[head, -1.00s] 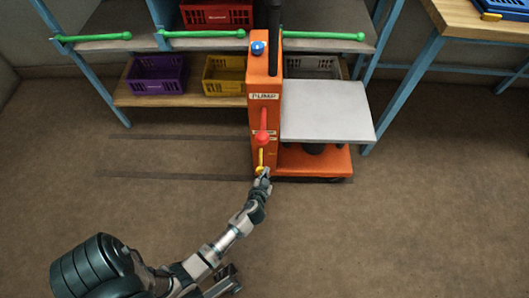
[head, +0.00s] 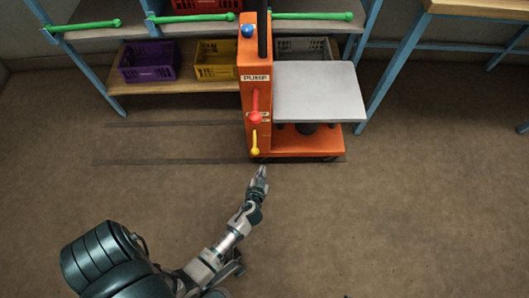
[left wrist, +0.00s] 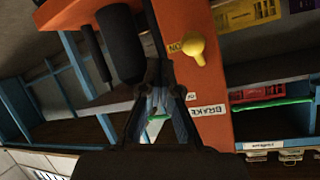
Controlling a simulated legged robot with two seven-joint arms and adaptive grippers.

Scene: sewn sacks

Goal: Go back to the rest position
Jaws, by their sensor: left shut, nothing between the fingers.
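My left gripper (head: 262,172) is shut and empty, in front of the base of the orange pump cart (head: 255,95), a little apart from it in the head view. The cart carries a red-knobbed lever (head: 255,116), a yellow lever (head: 254,150) below it and a blue knob (head: 247,31) on top. In the left wrist view my left gripper (left wrist: 160,92) is dark in the middle. The yellow knob (left wrist: 197,50) and a label reading BRAKE (left wrist: 208,111) show close by on the orange column. My right gripper is not in view.
A blue-framed shelf (head: 358,35) stands behind the cart, with a purple crate (head: 149,61), a yellow crate (head: 217,59) and green bars (head: 312,16). A grey platform (head: 318,91) sits on the cart's right. The brown floor (head: 400,220) in front is clear.

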